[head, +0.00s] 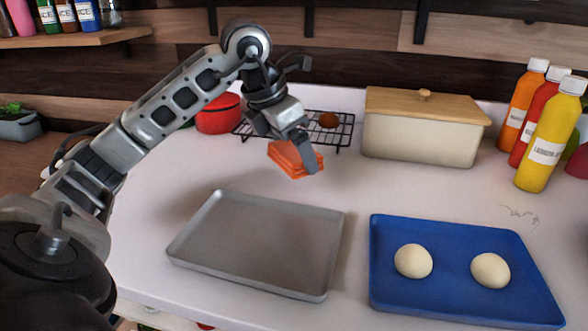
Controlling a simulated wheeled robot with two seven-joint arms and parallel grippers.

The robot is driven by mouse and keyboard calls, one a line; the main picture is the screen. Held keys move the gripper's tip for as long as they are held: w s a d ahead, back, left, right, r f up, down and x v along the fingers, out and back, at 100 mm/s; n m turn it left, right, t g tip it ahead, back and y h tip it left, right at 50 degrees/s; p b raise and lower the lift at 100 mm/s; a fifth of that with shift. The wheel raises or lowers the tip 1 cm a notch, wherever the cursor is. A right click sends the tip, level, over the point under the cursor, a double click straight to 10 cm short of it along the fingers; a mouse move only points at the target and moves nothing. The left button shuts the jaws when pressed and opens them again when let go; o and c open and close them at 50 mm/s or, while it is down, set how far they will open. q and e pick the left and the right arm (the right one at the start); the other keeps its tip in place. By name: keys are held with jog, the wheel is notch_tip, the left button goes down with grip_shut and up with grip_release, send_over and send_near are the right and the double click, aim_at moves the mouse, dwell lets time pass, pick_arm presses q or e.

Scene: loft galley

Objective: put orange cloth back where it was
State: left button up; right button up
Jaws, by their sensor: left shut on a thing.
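The orange cloth (286,158) is a folded pad. My left gripper (293,156) is shut on it and holds it above the white counter, behind the grey tray's far right corner. A finger covers part of the cloth. My right gripper is not in view.
An empty grey tray (258,245) lies at the front. Right of it is a blue tray (452,239) with two pale round balls (413,261). Behind are a black wire rack (343,131) with a brown item, a red pot (218,115), a wooden-lidded bin (417,140) and several bottles (551,140).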

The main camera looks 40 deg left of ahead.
aim_at(290, 145)
pick_arm(q)
jog(key=shift+w+a+f, duration=0.35)
jog(key=shift+w+f, duration=0.1)
jog(key=shift+f, duration=0.15)
jog(key=shift+w+a+f, duration=0.3)
jog(key=shift+w+f, duration=0.1)
jog(key=shift+f, duration=0.2)
jog(key=shift+w+a+f, duration=0.1)
jog(key=shift+w+f, duration=0.05)
jog(key=shift+f, duration=0.85)
jog(key=shift+w+a+f, duration=0.1)
jog(key=shift+w+f, duration=0.05)
jog(key=shift+f, duration=0.8)
jog(key=shift+f, duration=0.1)
jog(key=o, duration=0.5)
jog(key=shift+o, duration=0.6)
jog(key=shift+r, duration=0.25)
jog(key=v, duration=1.2)
jog(key=shift+s+f+p, duration=0.1)
jog(key=shift+p, duration=0.3)
